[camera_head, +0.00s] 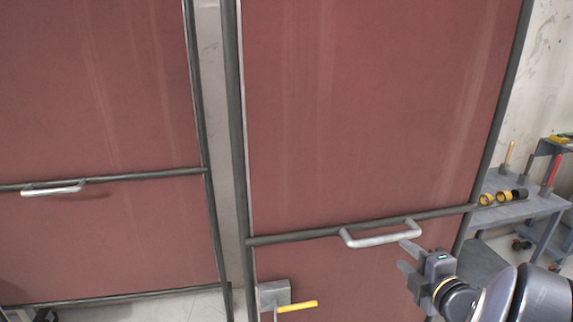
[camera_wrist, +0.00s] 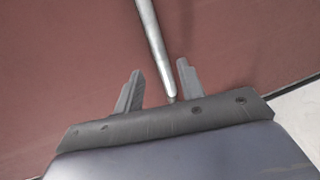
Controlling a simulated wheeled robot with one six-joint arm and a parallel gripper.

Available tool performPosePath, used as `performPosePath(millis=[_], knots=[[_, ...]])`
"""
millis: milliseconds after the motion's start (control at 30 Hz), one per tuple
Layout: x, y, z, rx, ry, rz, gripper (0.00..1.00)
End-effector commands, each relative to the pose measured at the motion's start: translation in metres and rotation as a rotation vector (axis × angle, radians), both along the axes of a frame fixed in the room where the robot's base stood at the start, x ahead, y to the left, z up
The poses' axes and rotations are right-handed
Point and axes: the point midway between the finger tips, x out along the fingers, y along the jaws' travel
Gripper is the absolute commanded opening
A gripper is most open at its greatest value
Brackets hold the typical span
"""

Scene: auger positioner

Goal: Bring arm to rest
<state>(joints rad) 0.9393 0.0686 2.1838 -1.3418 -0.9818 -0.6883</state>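My gripper (camera_head: 407,256) is at the lower right in the head view, close to the right end of a pale metal handle (camera_head: 380,238) on the right red panel (camera_head: 370,110). In the wrist view my gripper (camera_wrist: 158,88) has its two fingers spread apart. The handle (camera_wrist: 152,35) runs down the picture between the fingers, with a gap on either side. The fingers are not closed on it. Whether anything touches the handle is hard to tell.
A second red panel (camera_head: 95,90) with its own handle (camera_head: 53,188) stands at the left. A yellow-handled lever (camera_head: 298,306) is low on the right panel. At the right, a grey bench (camera_head: 520,210) holds yellow and black rings and upright tools, before a pale wall.

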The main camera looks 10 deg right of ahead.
Motion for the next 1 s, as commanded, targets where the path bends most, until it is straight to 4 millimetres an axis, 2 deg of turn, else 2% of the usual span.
performPosePath(millis=[533,733,1000], knots=[[0.078,0.003,-0.016,-0.001,0.000,0.002,0.37],[0.089,0.003,-0.018,-0.001,0.000,0.000,0.37],[0.090,0.003,-0.018,-0.001,-0.001,0.000,0.37]])
